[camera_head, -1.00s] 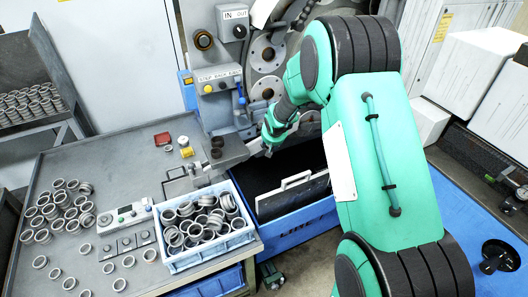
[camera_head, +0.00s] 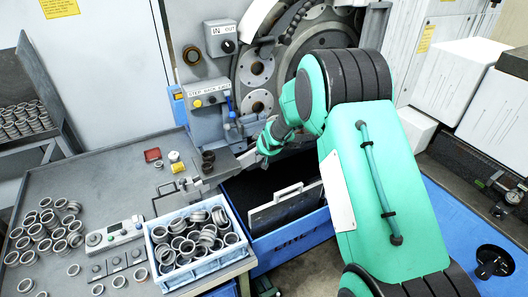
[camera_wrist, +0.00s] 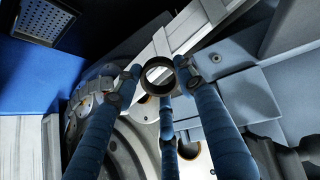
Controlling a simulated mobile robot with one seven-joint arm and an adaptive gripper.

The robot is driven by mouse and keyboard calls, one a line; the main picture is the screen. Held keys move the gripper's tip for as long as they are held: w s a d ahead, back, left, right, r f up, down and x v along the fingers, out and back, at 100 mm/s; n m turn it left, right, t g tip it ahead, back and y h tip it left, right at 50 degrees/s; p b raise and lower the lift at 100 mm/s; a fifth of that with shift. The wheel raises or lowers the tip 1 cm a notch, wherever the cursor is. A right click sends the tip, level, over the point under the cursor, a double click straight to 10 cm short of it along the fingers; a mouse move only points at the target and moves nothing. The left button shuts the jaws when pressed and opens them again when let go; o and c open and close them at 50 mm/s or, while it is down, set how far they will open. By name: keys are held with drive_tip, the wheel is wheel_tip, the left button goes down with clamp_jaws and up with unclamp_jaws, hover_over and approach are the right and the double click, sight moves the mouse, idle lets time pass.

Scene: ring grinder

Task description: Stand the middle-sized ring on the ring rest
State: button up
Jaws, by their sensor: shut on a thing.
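My gripper (camera_wrist: 158,82) has its blue fingers closed around a dark metal ring (camera_wrist: 158,89) in the wrist view. The ring's round opening faces the camera, and it is held just off a pale metal rail (camera_wrist: 180,36) behind it; whether they touch I cannot tell. In the head view my gripper (camera_head: 264,148) is at the machine front, by the right end of a metal chute, and the held ring cannot be made out. I cannot tell which part is the ring rest, nor the held ring's size class.
A blue crate (camera_head: 160,262) full of rings stands at the bench's front edge. Loose rings (camera_head: 45,235) lie at the left beside a control box (camera_head: 114,232). A blue bin (camera_head: 300,232) with a grey handled plate (camera_head: 287,210) is below my arm.

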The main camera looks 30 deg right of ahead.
drive_tip(key=shift+w+d+r, duration=0.1)
drive_tip(key=shift+w+d, duration=0.05)
drive_tip(key=shift+d, duration=0.1)
drive_tip(key=shift+w+d+r+t+b, duration=0.2)
drive_tip(key=shift+w+d+r+t, duration=0.2)
drive_tip(key=shift+d+t, duration=0.15)
drive_tip(key=shift+w+d+r+t+b, duration=0.25)
drive_tip(key=shift+w+d+t, duration=0.2)
drive_tip(key=shift+d, duration=0.2)
wheel_tip(320, 180, up, 11)
drive_tip(key=d+n+t+y+b, duration=0.2)
drive_tip(key=n+t+b, duration=0.1)
drive_tip(key=t, duration=0.4)
drive_tip(key=shift+w+d+t+y, duration=0.2)
drive_tip(key=shift+d+t+y, duration=0.1)
drive_tip(key=shift+d+t, duration=0.1)
drive_tip(key=shift+w+f, duration=0.1)
drive_tip(key=shift+w+p, duration=0.55)
drive_tip(key=shift+w, duration=4.45)
drive_tip(key=shift+f+b, duration=0.55)
drive_tip(key=shift+f, duration=0.05)
